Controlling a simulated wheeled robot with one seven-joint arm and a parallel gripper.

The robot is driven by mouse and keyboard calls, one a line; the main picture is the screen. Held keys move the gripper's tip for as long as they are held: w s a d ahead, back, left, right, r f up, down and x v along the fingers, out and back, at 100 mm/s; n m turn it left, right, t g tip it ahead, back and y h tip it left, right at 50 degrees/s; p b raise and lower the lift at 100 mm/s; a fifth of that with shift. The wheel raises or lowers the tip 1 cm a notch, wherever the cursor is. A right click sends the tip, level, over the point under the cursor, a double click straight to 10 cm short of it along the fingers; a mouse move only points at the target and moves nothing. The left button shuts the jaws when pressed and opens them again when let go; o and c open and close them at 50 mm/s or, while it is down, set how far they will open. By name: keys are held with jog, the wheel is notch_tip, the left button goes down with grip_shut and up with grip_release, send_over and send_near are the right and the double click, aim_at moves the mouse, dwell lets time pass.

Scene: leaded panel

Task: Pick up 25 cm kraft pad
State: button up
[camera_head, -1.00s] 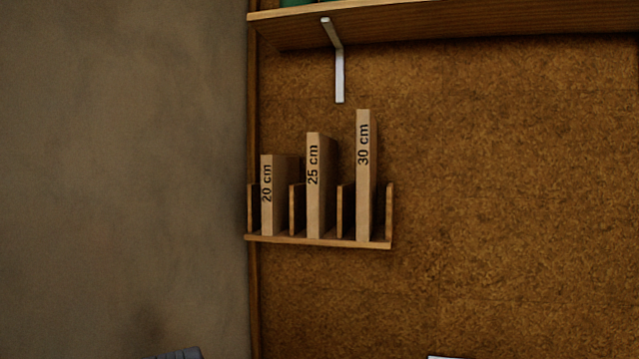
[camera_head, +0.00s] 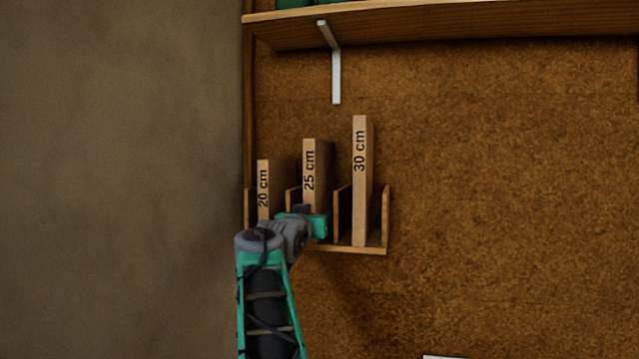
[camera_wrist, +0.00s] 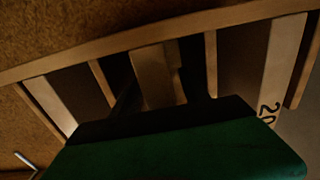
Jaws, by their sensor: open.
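The 25 cm kraft pad (camera_head: 310,163) stands upright in the middle slot of a wooden rack (camera_head: 350,249) on the cork wall. Its lower part is hidden behind my gripper (camera_head: 313,217) in the head view. In the wrist view, the pad's lower part (camera_wrist: 155,75) shows between two dark fingers of my gripper (camera_wrist: 160,88), which is open. Contact with the pad cannot be told.
The 20 cm pad (camera_head: 263,185) stands in the left slot and the 30 cm pad (camera_head: 359,180) in the right slot. Thin wooden dividers (camera_head: 337,212) separate them. A shelf (camera_head: 450,28) with a white bracket (camera_head: 336,75) is above. The cork at right is clear.

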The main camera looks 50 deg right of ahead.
jog(key=p+x, duration=0.1)
jog(key=x, duration=0.2)
jog(key=shift+w+d+r, duration=0.1)
jog(key=shift+d, duration=0.15)
jog(key=shift+a, duration=0.15)
grip_shut()
dwell(0.9)
jog(key=shift+r, duration=0.25)
